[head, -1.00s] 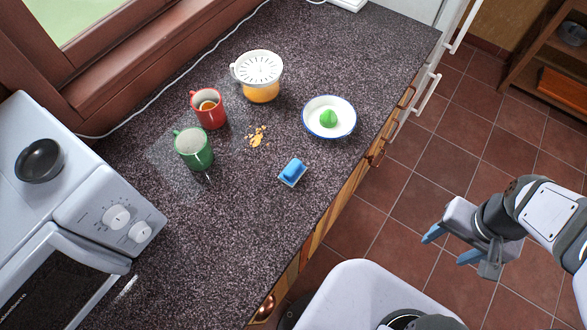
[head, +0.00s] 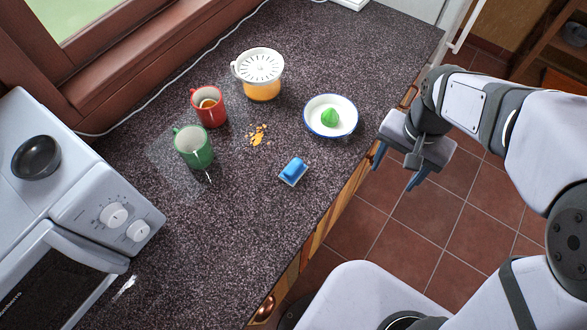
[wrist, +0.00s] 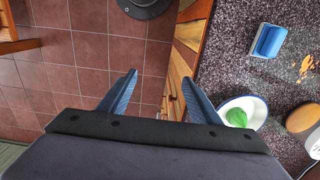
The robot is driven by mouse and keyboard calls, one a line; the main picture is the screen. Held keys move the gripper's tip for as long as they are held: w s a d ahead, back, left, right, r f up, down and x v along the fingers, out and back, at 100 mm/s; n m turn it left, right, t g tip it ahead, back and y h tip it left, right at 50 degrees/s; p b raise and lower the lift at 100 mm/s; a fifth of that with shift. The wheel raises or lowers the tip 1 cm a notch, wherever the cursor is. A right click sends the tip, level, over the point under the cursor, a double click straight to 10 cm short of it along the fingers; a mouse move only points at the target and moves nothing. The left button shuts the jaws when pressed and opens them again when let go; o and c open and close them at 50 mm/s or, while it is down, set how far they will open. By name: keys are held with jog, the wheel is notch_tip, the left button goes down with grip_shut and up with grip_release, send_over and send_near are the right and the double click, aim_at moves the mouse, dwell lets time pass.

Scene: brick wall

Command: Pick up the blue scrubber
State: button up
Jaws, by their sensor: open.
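The blue scrubber (head: 294,170) lies on the dark speckled countertop, near its front edge. It also shows at the upper right of the wrist view (wrist: 268,40), blue on a paler base. My gripper (head: 395,177) is open and empty, with its blue fingers pointing down. It hangs over the floor just beyond the counter edge, to the right of the scrubber and apart from it. In the wrist view the two fingertips (wrist: 157,74) stand wide apart with floor tiles and the counter front between them.
A white bowl (head: 347,126) with a green fruit (head: 330,117) stands between scrubber and counter corner. Behind are orange crumbs (head: 258,135), a green mug (head: 193,150), a red mug (head: 209,108) and a juicer (head: 260,75). A microwave (head: 75,215) stands left.

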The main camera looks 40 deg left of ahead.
jog(key=s+a, duration=0.2)
jog(key=a, duration=0.8)
send_over(295, 164)
jog(key=shift+w+a+r+b, duration=0.15)
jog(key=shift+w+r+b, duration=0.15)
jog(key=shift+b, duration=0.1)
jog(key=shift+f+p, duration=0.3)
jog(key=shift+f, duration=0.8)
jog(key=shift+s+f, duration=0.1)
jog(key=shift+f, duration=0.15)
jog(key=shift+s+f+p, duration=0.15)
jog(key=shift+f+p, duration=0.4)
jog(key=shift+f, duration=0.65)
jog(key=shift+s+f+p, duration=0.1)
jog(key=shift+f+p, duration=0.4)
jog(key=shift+f, duration=0.65)
jog(key=c, duration=1.1)
